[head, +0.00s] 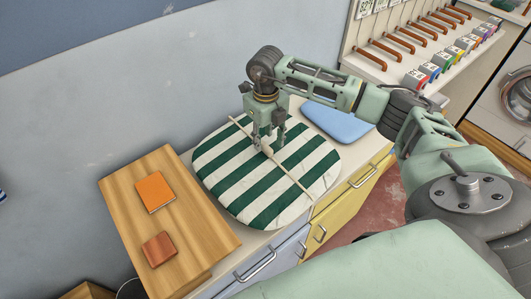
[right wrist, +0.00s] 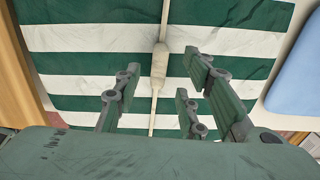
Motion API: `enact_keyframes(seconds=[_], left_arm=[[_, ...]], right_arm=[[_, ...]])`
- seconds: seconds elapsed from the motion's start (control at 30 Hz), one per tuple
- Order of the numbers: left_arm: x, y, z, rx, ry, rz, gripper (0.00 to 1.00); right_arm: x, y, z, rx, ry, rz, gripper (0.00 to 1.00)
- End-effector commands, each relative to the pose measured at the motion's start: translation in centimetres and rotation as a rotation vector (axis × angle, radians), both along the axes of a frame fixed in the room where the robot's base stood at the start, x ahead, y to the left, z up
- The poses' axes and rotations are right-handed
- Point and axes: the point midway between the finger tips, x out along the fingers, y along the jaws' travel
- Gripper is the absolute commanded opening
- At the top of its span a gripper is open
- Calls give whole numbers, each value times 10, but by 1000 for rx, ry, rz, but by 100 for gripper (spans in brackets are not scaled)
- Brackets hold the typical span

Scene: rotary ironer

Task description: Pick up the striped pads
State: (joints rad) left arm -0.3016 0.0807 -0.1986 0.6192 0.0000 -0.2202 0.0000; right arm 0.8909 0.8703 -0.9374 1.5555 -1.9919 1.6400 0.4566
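The green-and-white striped pad (head: 230,180) lies flat on the counter in the head view, roughly round. I cannot tell whether more pads lie under it. A thin cream strap or cord (head: 290,178) runs across its top, with a thicker grip-like piece (right wrist: 159,65) at the middle. My right gripper (head: 264,142) points down over the middle of the pad, close to that piece. In the right wrist view its fingers (right wrist: 160,100) are apart, with the strap between them and nothing clamped. My left gripper is not in view.
A wooden board or box top (head: 192,222) at the left bears an orange book-like item (head: 155,191) and a brown block (head: 159,249). A blue pad (head: 338,124) lies behind at the right. The wall stands close behind. Drawer handles (head: 260,266) stick out in front.

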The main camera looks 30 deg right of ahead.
Motion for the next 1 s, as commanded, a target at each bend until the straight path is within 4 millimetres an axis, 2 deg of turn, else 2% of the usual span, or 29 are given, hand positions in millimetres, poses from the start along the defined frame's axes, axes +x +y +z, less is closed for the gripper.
enact_keyframes(seconds=[0.03, 0.2, 0.43, 0.83, 1.0], left_arm=[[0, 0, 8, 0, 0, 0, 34], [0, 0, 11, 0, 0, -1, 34], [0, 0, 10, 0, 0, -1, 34], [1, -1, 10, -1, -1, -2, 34], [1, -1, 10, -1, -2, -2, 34]], right_arm=[[0, 1, -5, 2, 3, -1, 38], [0, 1, -21, 2, -1, 0, 38], [1, 1, -23, 3, -2, 1, 37], [1, 1, -23, 3, -3, 1, 2], [1, 1, -23, 3, -3, 1, 0]])
